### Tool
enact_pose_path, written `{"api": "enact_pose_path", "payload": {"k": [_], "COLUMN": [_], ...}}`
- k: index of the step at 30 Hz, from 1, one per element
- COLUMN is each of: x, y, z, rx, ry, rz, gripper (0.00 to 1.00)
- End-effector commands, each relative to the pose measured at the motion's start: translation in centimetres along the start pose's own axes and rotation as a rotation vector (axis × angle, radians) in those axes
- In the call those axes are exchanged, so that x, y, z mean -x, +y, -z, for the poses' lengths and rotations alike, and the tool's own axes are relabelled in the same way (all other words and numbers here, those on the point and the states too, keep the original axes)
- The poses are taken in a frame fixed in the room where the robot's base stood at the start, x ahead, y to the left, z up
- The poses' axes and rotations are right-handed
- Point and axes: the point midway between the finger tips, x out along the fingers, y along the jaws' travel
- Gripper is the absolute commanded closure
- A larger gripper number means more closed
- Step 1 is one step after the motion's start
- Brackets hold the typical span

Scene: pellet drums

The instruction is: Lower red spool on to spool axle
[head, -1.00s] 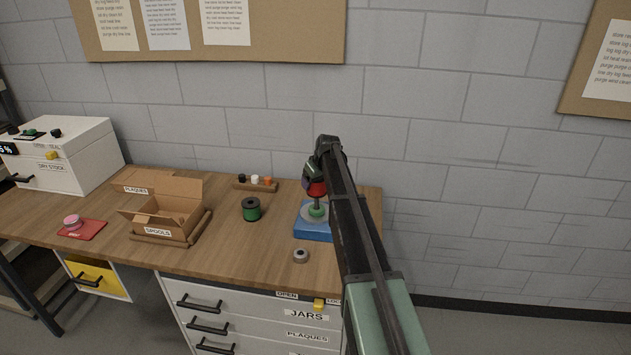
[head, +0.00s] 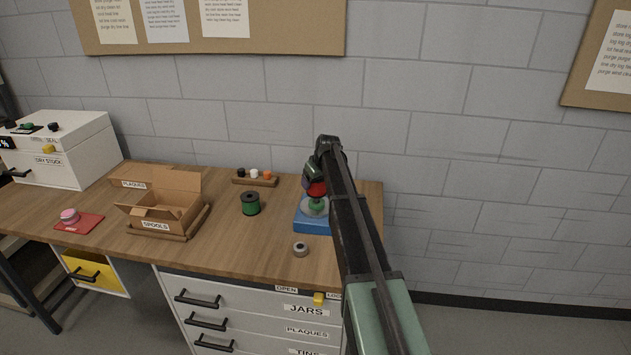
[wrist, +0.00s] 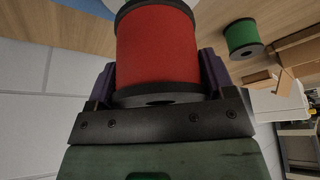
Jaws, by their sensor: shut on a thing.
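My gripper (head: 315,180) is shut on the red spool (head: 317,189). In the wrist view the red spool (wrist: 157,48), with black flanges, sits between the two dark fingers. The spool is held above a blue stand (head: 312,226), which carries a pale grey disc (head: 307,208) and a green hub (head: 316,205). The spool's lower end is very close to the green hub. The axle is mostly hidden by the spool and my arm, so I cannot tell whether the spool is around it.
A green spool (head: 250,203) stands left of the stand, and a grey ring-like part (head: 300,249) lies in front. An open cardboard box (head: 150,212) and a small rack with several caps (head: 255,181) are further left. The wall is close behind the table.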

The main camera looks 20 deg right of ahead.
Motion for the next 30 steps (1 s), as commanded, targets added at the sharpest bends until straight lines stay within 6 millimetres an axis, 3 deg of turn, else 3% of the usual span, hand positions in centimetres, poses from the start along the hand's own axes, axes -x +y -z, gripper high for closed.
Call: {"api": "enact_pose_path", "payload": {"k": [30], "x": [-3.0], "y": [0.0], "z": [-1.2], "rx": [0.0], "ry": [0.0], "rz": [0.0], "gripper": [0.52]}}
